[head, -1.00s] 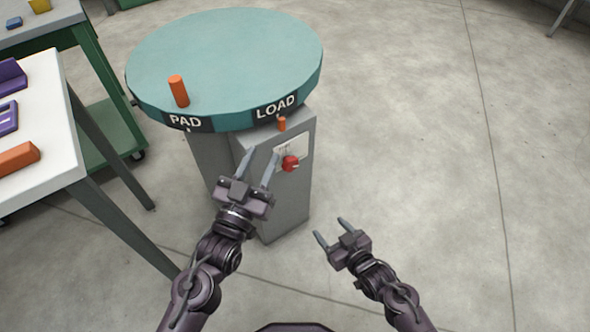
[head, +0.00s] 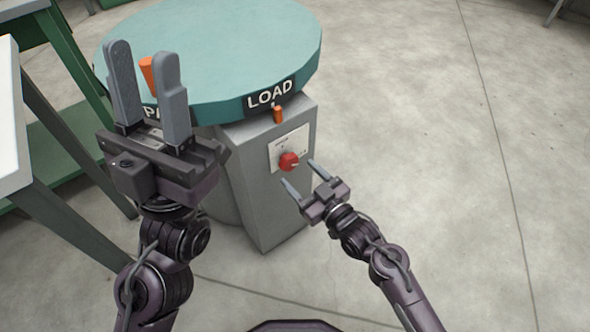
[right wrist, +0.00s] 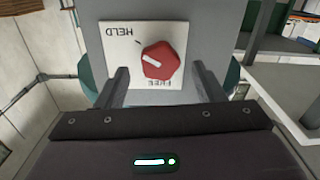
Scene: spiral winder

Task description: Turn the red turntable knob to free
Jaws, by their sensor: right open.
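The red turntable knob (head: 289,161) sits on a white label plate (head: 276,150) on the front of the grey pedestal. In the right wrist view the knob (right wrist: 161,62) shows a white pointer mark aimed at the upper left, toward the HELD word; FREE is printed below it, upside down. My right gripper (head: 299,173) is open, just in front of the knob. In the right wrist view its fingertips (right wrist: 160,69) are on either side of the knob, apparently short of it. My left gripper (head: 142,52) is open and empty, raised in front of the turntable's left side.
The teal turntable (head: 220,45) has LOAD and a partly hidden PAD label on its rim. An orange post (head: 148,75) on top is partly hidden by my left gripper. A small orange pin (head: 278,114) is above the knob. Tables stand left; floor right is clear.

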